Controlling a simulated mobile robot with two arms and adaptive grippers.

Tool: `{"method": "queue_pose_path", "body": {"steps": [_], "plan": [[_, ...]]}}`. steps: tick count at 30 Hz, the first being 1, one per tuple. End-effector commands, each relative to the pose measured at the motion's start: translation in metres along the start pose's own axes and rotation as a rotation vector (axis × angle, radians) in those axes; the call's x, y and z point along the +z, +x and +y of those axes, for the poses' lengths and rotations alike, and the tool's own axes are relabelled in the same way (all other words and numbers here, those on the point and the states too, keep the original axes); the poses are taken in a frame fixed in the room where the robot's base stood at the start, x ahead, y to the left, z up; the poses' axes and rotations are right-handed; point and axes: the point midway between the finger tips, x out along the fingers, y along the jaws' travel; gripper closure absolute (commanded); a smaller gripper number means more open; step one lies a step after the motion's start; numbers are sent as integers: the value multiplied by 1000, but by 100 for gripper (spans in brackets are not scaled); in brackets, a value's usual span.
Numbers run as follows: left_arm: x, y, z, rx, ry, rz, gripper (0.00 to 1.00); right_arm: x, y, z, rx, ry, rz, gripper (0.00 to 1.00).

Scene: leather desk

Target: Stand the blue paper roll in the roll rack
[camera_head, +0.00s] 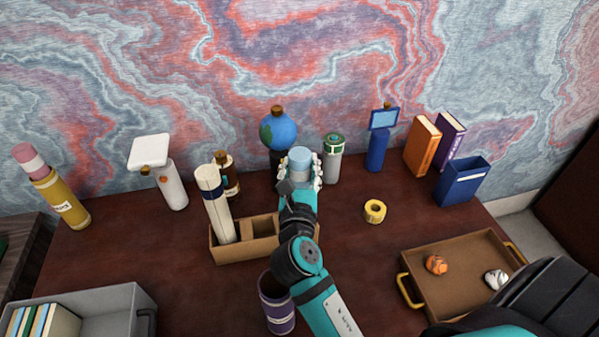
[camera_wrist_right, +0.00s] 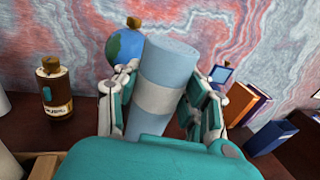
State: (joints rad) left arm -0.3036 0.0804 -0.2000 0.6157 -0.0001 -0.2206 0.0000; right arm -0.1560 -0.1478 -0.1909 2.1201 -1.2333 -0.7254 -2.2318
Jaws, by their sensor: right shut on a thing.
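The blue paper roll (camera_wrist_right: 165,90) is light blue with a pale band around its middle. My right gripper (camera_wrist_right: 163,105) is shut on it, with fingers on both sides, and holds it nearly upright, slightly tilted. In the head view the roll's top (camera_head: 299,158) shows above my right gripper (camera_head: 302,178). The roll rack (camera_head: 232,252) is a brown box with compartments on the desk, just left of and nearer than the gripper. My arm hides the rack's right end. My left gripper is not in view.
A globe (camera_head: 278,130), a brown bottle (camera_head: 229,178) and a grey-green canister (camera_head: 332,160) stand behind and beside the rack. Yellow tape (camera_head: 375,211) lies to the right. A purple cup (camera_head: 275,312) stands in front, and a handled tray (camera_head: 455,305) is at front right.

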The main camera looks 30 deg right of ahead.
Motion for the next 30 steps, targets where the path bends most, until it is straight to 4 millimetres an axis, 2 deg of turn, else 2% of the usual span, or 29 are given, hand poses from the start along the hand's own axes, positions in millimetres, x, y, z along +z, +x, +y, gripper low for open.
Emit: {"method": "queue_pose_path", "body": {"steps": [12,13,18,30], "plan": [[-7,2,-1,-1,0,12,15,-8,0,0,2,0,-1,100],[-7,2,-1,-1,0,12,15,-8,0,0,1,1,-1,58],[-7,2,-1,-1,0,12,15,-8,0,0,1,1,0,36],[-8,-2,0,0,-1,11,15,-3,1,0,2,0,0,36]]}}
